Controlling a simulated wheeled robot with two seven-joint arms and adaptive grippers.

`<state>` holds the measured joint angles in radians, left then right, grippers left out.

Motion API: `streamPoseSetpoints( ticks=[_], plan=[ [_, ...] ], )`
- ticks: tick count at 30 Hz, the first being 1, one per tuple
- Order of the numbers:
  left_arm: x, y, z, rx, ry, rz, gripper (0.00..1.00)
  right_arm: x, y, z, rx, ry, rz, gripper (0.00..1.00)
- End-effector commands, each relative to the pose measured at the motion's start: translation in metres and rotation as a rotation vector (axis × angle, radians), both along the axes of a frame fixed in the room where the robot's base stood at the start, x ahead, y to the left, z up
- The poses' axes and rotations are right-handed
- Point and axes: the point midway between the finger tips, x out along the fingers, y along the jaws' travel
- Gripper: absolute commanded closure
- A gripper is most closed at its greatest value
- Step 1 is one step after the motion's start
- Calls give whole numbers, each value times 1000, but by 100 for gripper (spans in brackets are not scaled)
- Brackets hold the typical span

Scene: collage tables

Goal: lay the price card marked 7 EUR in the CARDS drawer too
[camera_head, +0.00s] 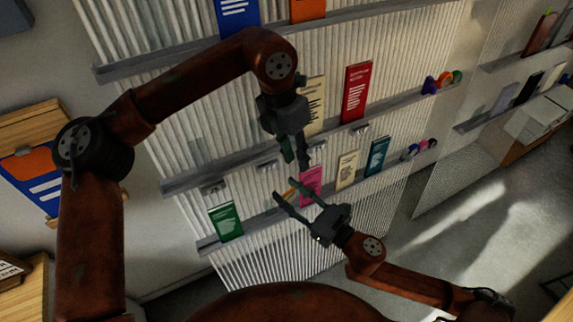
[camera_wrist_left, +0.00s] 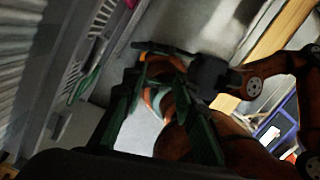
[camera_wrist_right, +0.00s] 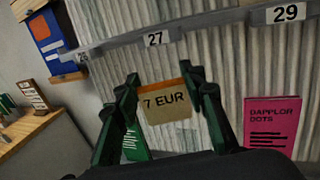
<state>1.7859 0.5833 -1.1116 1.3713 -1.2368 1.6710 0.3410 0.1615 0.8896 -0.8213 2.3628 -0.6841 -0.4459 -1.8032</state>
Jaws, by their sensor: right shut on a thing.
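The price card marked 7 EUR (camera_wrist_right: 168,108) is tan with an orange top edge and sits between the fingers of my right gripper (camera_wrist_right: 160,78). My right gripper (camera_head: 298,190) is shut on it in front of the ribbed wall display, near the lower ledge. My left gripper (camera_head: 296,162) hangs just above, fingers pointing down. In the left wrist view its fingers (camera_wrist_left: 160,65) stand apart with nothing seen held between them. I cannot make out a drawer marked CARDS in any view.
Ledges (camera_head: 220,180) carry several booklets, including a green (camera_head: 225,222), a pink (camera_head: 311,187) and a red one (camera_head: 356,92). Number labels 27 (camera_wrist_right: 155,39) and 29 (camera_wrist_right: 286,12) hang on a ledge. A wooden tabletop (camera_wrist_right: 35,128) is at left. Open floor (camera_head: 465,205) lies right.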

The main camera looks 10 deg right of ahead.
Motion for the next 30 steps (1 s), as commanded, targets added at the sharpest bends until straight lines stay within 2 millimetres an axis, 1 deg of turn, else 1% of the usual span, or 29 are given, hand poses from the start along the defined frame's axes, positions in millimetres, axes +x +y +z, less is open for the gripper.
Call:
streamPoseSetpoints(
  ticks=[1,3,7,11,24,27,30],
  plan=[
    [-1,6,-11,48,2,-4,74,0,0,0,0,0,0,72],
    [0,14,-22,97,5,-6,74,0,0,0,0,0,0,72],
    [-1,21,-35,139,7,-8,74,0,0,0,0,0,0,72],
    [-1,21,-48,143,8,-8,74,0,0,0,0,0,0,72],
    [-7,17,-124,140,10,-8,74,0,0,0,0,0,0,72],
    [-7,17,-137,139,9,-7,74,0,0,0,0,0,0,72],
    [-7,16,-145,139,7,-7,74,0,0,0,0,0,0,72]
  ],
)
